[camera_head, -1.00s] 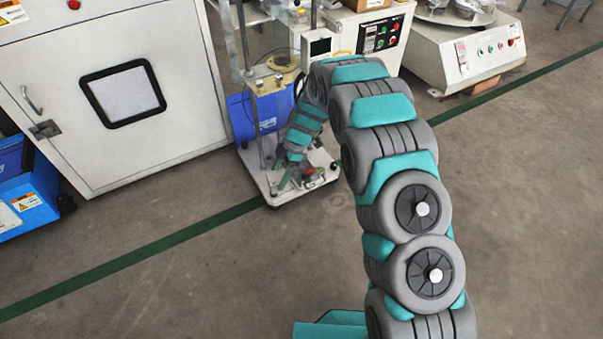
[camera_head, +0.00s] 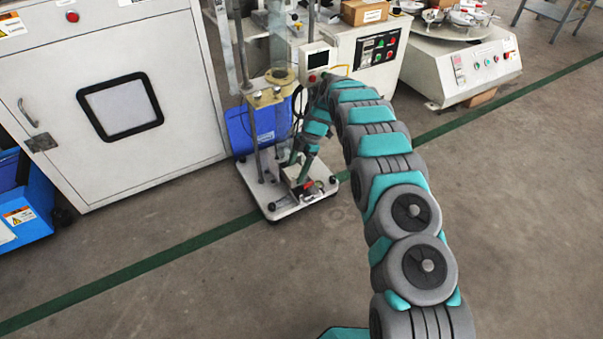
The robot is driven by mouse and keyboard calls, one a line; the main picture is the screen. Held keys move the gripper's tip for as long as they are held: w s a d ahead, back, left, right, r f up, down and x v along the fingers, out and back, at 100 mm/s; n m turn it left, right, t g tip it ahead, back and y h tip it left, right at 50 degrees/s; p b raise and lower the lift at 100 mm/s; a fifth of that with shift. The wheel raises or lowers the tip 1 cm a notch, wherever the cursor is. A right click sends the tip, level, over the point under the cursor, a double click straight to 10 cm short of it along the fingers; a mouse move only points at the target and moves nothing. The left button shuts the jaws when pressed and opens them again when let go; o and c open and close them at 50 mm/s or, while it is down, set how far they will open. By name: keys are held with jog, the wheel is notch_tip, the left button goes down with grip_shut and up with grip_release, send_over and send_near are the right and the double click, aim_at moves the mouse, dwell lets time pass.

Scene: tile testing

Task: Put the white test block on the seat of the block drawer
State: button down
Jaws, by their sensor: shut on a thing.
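My gripper (camera_head: 294,162) is small and far off at the end of my long grey and teal arm. It points down over the white base plate (camera_head: 287,208) of the test stand. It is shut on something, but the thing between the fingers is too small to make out. I cannot pick out the white test block for certain. A small low device with dark and red parts (camera_head: 308,187) is on the plate just right of and below my gripper. It may be the block drawer; its seat cannot be made out.
The stand's metal posts (camera_head: 256,135) rise left of my gripper. A blue container (camera_head: 238,128) is behind them. A white control box (camera_head: 372,48) stands behind my arm. A white cabinet (camera_head: 180,120) is at left. The floor at right is clear.

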jog(key=shift+w+d+f, duration=0.15)
jog(key=shift+w+d, duration=0.6)
jog(key=shift+w, duration=0.2)
notch_tip(320, 180, down, 4)
jog(key=shift+r+b, duration=0.25)
jog(key=shift+b, duration=0.1)
jog(key=shift+c, duration=1)
grip_release()
jog(key=shift+r, duration=0.1)
